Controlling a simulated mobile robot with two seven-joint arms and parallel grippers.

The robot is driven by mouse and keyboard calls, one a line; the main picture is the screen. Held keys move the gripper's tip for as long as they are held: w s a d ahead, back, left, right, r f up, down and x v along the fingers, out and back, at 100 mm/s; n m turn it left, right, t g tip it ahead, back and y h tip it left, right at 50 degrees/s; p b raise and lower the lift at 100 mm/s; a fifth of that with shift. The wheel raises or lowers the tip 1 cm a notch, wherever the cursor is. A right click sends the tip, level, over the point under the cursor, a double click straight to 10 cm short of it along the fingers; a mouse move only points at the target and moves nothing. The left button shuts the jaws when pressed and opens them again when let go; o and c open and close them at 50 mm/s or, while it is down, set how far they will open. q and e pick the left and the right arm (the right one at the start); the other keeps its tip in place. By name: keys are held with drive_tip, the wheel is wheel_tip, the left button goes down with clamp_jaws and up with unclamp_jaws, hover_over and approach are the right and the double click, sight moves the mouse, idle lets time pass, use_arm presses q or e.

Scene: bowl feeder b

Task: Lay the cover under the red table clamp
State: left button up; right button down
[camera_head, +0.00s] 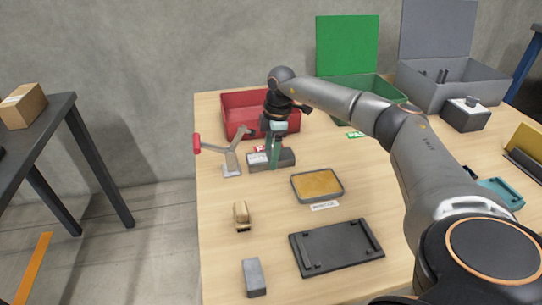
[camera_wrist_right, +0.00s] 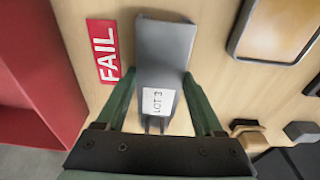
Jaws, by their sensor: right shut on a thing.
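The red table clamp (camera_head: 231,160) stands at the left of the table in the head view. Its red handle sticks out to the left and its metal arm is raised. A long grey part with a white LOT 3 label, seemingly the cover (camera_head: 286,158), is just right of the clamp. My right gripper (camera_head: 271,160) is shut on this part, with its green fingers on either side. In the right wrist view, the cover (camera_wrist_right: 168,48) runs away between the fingers. I cannot tell whether it touches the table. The clamp is not visible there, and my left gripper is in neither view.
A red bin (camera_head: 233,113) with a FAIL label (camera_wrist_right: 103,50) beside it stands behind. A shallow tray (camera_head: 294,190), a dark plate (camera_head: 340,246), a wooden piece (camera_head: 241,215) and a grey block (camera_head: 254,277) lie nearer. Green (camera_head: 347,47) and grey (camera_head: 437,40) boxes stand behind.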

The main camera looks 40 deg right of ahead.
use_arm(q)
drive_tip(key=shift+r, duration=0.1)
use_arm(e)
drive_tip(key=shift+r, duration=0.1)
unclamp_jaws()
use_arm(q)
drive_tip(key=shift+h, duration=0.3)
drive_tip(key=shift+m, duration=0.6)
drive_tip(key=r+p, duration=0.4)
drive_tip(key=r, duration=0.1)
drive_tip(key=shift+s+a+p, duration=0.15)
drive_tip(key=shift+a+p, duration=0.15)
drive_tip(key=shift+p, duration=0.05)
use_arm(e)
drive_tip(key=r, duration=0.4)
drive_tip(key=d+r, duration=0.1)
drive_tip(key=r, duration=0.7)
drive_tip(key=shift+s+d, duration=0.15)
drive_tip(key=shift+s, duration=0.2)
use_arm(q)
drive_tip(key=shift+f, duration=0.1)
